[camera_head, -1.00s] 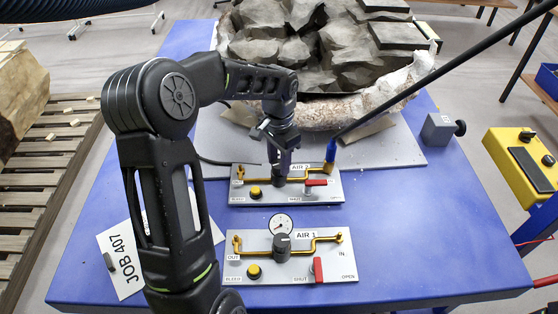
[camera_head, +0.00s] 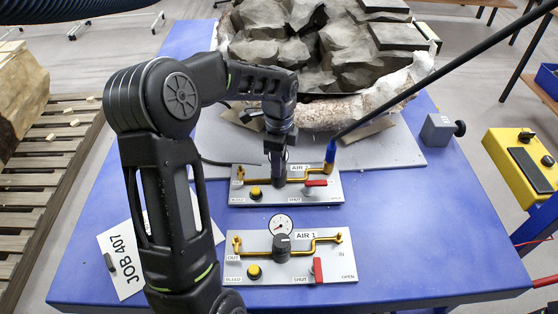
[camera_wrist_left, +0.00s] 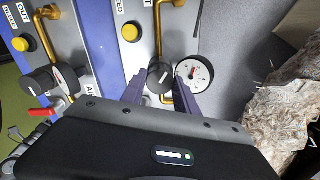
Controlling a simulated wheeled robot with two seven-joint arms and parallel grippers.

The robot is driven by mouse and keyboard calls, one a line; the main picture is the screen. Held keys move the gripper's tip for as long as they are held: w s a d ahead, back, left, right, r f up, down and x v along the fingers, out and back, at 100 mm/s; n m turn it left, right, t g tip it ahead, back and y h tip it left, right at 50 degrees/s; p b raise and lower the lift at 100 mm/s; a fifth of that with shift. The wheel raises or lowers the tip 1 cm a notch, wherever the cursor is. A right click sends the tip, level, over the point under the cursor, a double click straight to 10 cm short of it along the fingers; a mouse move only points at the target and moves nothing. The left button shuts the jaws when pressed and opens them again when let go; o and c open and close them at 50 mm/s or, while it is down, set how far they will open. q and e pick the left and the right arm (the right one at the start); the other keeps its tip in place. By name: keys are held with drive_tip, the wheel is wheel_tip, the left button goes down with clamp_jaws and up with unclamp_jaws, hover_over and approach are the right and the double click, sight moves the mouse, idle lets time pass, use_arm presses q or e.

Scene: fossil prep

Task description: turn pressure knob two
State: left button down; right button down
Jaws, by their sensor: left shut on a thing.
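The AIR 2 panel (camera_head: 328,195) lies on the blue table behind the AIR 1 panel (camera_head: 346,262). Its dark round pressure knob (camera_wrist_left: 160,80) has a white pointer line and sits between my left gripper's fingers in the left wrist view. My left gripper (camera_head: 279,181) comes down from above and is shut on this knob, hiding most of it in the head view. The AIR 2 gauge (camera_wrist_left: 195,73) is next to the knob in the wrist view. The AIR 1 knob (camera_head: 281,243) stands free. My right gripper is not in view.
The AIR 2 panel has a red lever (camera_head: 316,183) and a yellow bleed button (camera_head: 255,193). A blue-tipped black tool (camera_head: 331,150) slants over its right back corner. A fossil block (camera_head: 310,50) stands behind.

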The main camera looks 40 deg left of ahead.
use_arm(q)
drive_tip(key=shift+m, duration=1.6)
drive_tip(key=c, duration=0.9)
unclamp_jaws()
drive_tip(key=shift+w+r, duration=0.1)
drive_tip(key=shift+r, duration=0.45)
wheel_tip(320, 180, up, 7)
drive_tip(key=shift+f+b, duration=0.15)
drive_tip(key=shift+b, duration=0.4)
